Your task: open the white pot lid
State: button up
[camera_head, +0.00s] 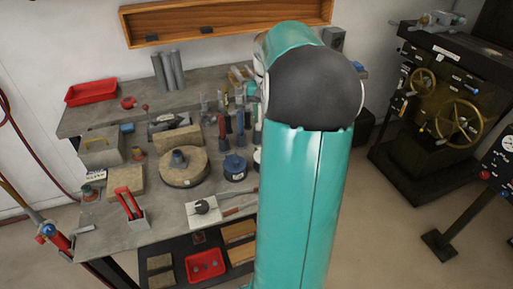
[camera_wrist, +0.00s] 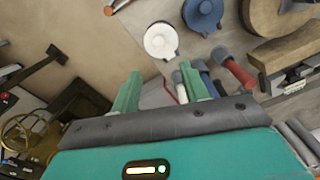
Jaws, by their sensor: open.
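The white pot with its round lid and small knob (camera_wrist: 161,40) stands at the table edge in the wrist view, seen from above. Its lid appears to be on. In the head view my teal arm hides most or all of it. My gripper (camera_wrist: 160,73) is open with two green fingers apart and nothing between them. The pot shows beyond the fingertips, apart from them. My gripper is hidden in the head view.
A blue pot (camera_head: 235,168) stands beside the white one and shows in the wrist view (camera_wrist: 203,12). Red- and blue-handled tools (camera_wrist: 232,68) stand close by. A round wooden block (camera_head: 183,167) lies on the grey workbench (camera_head: 160,218). A machine with handwheels (camera_head: 450,100) stands at right.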

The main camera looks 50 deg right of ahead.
jog(key=f, duration=1.3)
jog(key=shift+s+d+f, duration=0.1)
jog(key=shift+s+f, duration=0.1)
jog(key=shift+f, duration=0.2)
grip_shut()
